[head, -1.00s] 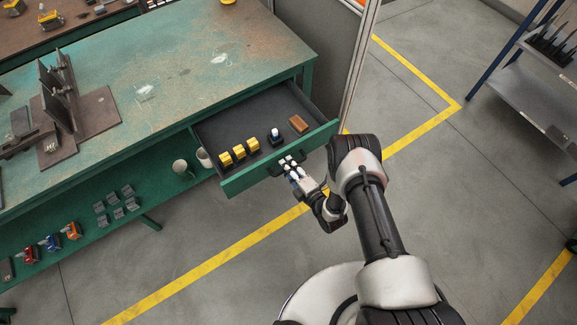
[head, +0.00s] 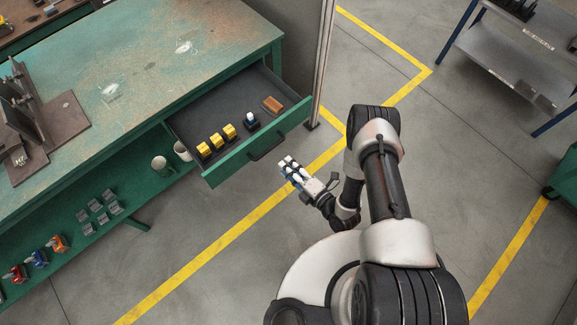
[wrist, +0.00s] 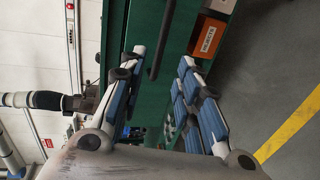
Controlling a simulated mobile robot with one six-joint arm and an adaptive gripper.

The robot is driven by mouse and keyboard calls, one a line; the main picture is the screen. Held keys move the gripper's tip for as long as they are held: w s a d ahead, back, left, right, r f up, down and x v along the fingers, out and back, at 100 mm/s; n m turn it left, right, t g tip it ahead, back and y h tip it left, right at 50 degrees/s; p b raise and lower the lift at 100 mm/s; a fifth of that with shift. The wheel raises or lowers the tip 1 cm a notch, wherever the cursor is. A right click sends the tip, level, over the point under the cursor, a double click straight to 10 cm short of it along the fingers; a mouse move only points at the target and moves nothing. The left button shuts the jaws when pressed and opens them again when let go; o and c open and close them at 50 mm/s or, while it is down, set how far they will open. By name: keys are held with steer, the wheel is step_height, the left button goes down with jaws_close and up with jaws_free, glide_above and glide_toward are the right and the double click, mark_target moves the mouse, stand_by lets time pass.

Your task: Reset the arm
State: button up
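My gripper (head: 289,166) hangs over the floor in front of the workbench, apart from the open drawer (head: 214,178). The arm is bent, with the wrist low beside my base. In the wrist view the two blue-and-grey fingers of my gripper (wrist: 160,62) stand apart with nothing between them. The dark drawer handle (head: 267,143) shows on the green drawer front, clear of the fingers. A dark bar that looks like this handle (wrist: 161,42) also shows beyond the fingers in the wrist view.
The drawer holds yellow blocks (head: 216,140), a dark item with a white top (head: 251,120) and a brown block (head: 272,104). A metal post (head: 322,70) stands by the bench corner. A grey shelf unit (head: 520,62) is at the right. Marked floor between is clear.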

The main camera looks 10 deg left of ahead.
steer(key=shift+w, duration=0.1)
steer(key=w+d+r+m+h, duration=0.2)
steer(key=w+r, duration=0.4)
steer(key=w, duration=0.2)
steer(key=w+d+r+m+h, duration=0.2)
steer(key=w+d+r, duration=0.1)
steer(key=w+r, duration=0.4)
steer(key=w+d+r+m+g+h, duration=0.1)
steer(key=d+r+m+h, duration=0.3)
steer(key=r, duration=0.5)
steer(key=w+d+r+m+h, duration=0.1)
steer(key=d+r+m+h, duration=0.15)
steer(key=d+r, duration=0.4)
steer(key=s+d+r+m+g+h, duration=0.1)
steer(key=s+d+r+m, duration=0.2)
steer(key=s+r+m, duration=0.4)
steer(key=s+d+r+m+g+h, duration=0.1)
steer(key=s+d+r+m, duration=0.15)
steer(key=s+r, duration=0.5)
steer(key=s+r+m+g, duration=0.1)
steer(key=s+m, duration=0.3)
steer(key=s, duration=0.5)
steer(key=s+a+r+m+g, duration=0.1)
steer(key=s+r+m, duration=0.3)
steer(key=s, duration=0.6)
steer(key=shift+s+r+g+y, duration=0.2)
steer(key=shift+g+y, duration=0.1)
steer(key=shift+y, duration=0.05)
